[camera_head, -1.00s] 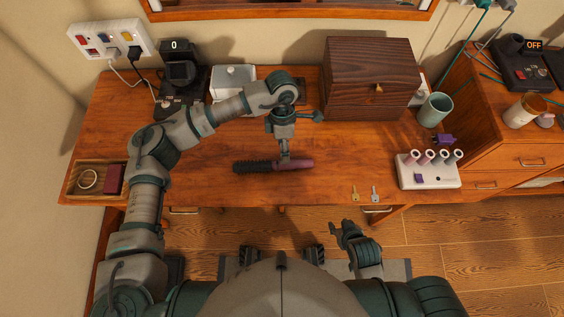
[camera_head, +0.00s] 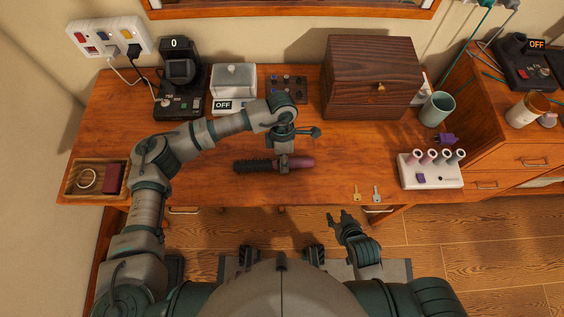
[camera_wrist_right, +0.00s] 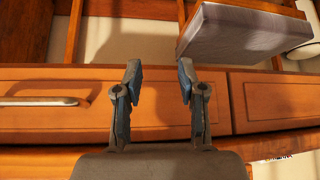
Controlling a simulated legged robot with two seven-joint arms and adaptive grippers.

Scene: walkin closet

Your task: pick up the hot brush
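The hot brush (camera_head: 256,166) lies across the wooden table (camera_head: 210,185). Its black bristled barrel points left and its mauve handle (camera_head: 303,163) points right. My left gripper (camera_head: 284,167) reaches down from above at the brush, where barrel and handle meet. Its fingers show edge-on and cover that part, so whether they are closed on it is unclear. My right gripper (camera_head: 338,222) is away from the brush, in front of the table. The right wrist view shows its two fingers (camera_wrist_right: 158,85) apart with nothing between them.
Two keys (camera_head: 357,192) lie near the front edge, right of the brush. A white holder with several rollers (camera_head: 430,178) stands further right. A dark wooden box (camera_head: 372,75) is behind. A small tray (camera_head: 75,185) sits at far left.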

